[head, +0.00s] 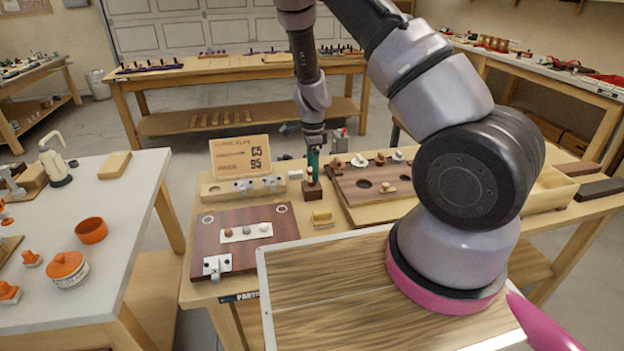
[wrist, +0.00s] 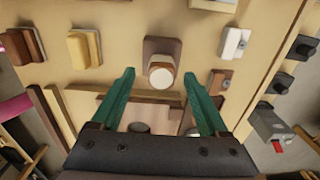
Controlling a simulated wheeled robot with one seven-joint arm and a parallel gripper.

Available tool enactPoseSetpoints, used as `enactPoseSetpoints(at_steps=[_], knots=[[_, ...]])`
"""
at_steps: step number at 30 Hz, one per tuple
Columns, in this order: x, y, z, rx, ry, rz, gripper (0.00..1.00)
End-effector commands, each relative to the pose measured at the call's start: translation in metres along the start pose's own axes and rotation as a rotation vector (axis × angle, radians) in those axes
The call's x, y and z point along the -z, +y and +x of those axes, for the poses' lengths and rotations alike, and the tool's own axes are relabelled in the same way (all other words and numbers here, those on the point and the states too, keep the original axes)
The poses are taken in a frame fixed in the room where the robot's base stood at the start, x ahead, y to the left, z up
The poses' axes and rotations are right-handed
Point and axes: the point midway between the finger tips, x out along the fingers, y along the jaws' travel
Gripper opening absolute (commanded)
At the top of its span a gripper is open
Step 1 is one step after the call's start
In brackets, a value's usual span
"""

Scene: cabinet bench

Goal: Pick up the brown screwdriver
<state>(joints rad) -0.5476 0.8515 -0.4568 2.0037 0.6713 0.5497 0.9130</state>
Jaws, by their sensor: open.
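In the wrist view, a short round brown piece with a pale end (wrist: 161,73) stands on a dark brown block (wrist: 157,48), seen nearly from above. It may be the brown screwdriver's handle; no shaft or tip shows. The block also shows in the head view (head: 312,191) on the wooden bench, where the fingers cover what stands on it. My gripper (head: 313,170) points down over the block. In the wrist view my gripper (wrist: 158,88) has its green fingers apart, one to each side of the round piece, with visible gaps and nothing held.
A yellow block (head: 322,217) lies close by on the near side. A brown board with holes (head: 365,186) and small pegs is to the right. A dark red-brown board (head: 210,245) lies at front left. A sign (head: 240,156) stands behind.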

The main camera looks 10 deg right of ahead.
Motion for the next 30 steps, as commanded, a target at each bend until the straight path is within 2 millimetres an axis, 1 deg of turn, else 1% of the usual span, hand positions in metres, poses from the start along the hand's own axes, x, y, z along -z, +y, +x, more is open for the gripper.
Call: enactPoseSetpoints(at_steps=[1, 3, 6, 9, 14, 15, 17, 18, 21, 28, 30], knots=[[-0.001, -0.001, 0.01, -0.004, 0.0, 0.0, 0.78], [-0.001, -0.002, 0.02, -0.002, 0.001, 0.0, 0.78], [-0.002, -0.002, 0.03, -0.002, 0.0, 0.0, 0.78], [-0.002, -0.002, 0.034, 0.0, 0.0, 0.0, 0.78], [-0.002, -0.002, 0.034, 0.0, 0.0, 0.0, 0.78], [-0.002, -0.002, 0.034, 0.0, 0.0, 0.0, 0.74], [-0.002, -0.002, 0.034, 0.0, 0.0, 0.0, 0.51], [-0.002, -0.002, 0.034, 0.0, 0.0, 0.0, 0.36], [-0.002, -0.002, 0.034, 0.0, 0.0, -0.001, 0.02], [-0.002, -0.002, 0.033, 0.0, 0.0, -0.001, 0.02], [-0.002, -0.002, 0.03, 0.001, -0.001, -0.001, 0.02]])
